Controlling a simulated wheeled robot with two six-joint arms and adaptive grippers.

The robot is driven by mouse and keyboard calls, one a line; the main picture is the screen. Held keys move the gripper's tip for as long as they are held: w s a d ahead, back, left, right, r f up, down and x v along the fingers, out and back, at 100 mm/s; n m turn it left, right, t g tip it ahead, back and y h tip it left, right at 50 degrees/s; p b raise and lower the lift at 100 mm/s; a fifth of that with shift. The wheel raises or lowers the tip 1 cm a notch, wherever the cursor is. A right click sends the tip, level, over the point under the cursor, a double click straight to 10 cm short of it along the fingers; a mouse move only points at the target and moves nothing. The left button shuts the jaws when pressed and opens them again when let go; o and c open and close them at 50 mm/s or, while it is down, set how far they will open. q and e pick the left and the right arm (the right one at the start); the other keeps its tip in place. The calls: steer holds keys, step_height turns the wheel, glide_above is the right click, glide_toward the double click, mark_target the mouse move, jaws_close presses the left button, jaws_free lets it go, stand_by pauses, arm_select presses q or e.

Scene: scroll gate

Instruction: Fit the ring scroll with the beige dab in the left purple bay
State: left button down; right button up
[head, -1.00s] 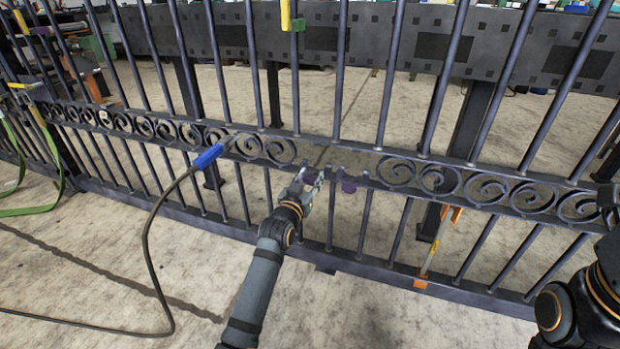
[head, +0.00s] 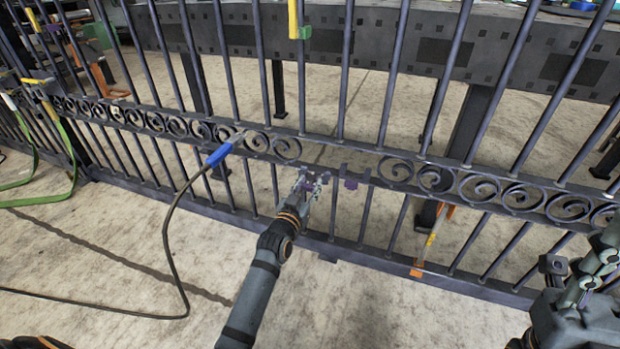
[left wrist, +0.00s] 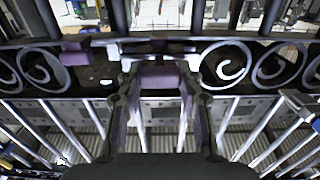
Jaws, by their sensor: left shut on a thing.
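The gate's scroll band has an empty gap (head: 335,158) between the scrolls left and right of it. Purple parts sit at its lower edge, one (head: 352,182) right of my left gripper. My left gripper (head: 306,184) is at the left part of this gap. In the left wrist view its fingers (left wrist: 160,112) are shut on a purple piece (left wrist: 158,77); I cannot tell whether this belongs to a scroll or a bay. Another purple part (left wrist: 75,55) shows to its left. No ring scroll with a beige dab can be made out. My right gripper (head: 598,268) is at the right edge, its jaws unclear.
Upright gate bars (head: 262,70) stand close around the gap. A blue-handled tool (head: 220,155) with a black cable rests at the band to the left. An orange-ended tool (head: 430,240) leans at the gate to the right. Green straps (head: 72,160) hang at far left.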

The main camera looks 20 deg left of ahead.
arm_select(q)
steer(key=c, duration=0.8)
jaws_free()
steer(key=shift+c, duration=0.2)
steer(key=s, duration=1.2)
steer(key=shift+a, duration=0.25)
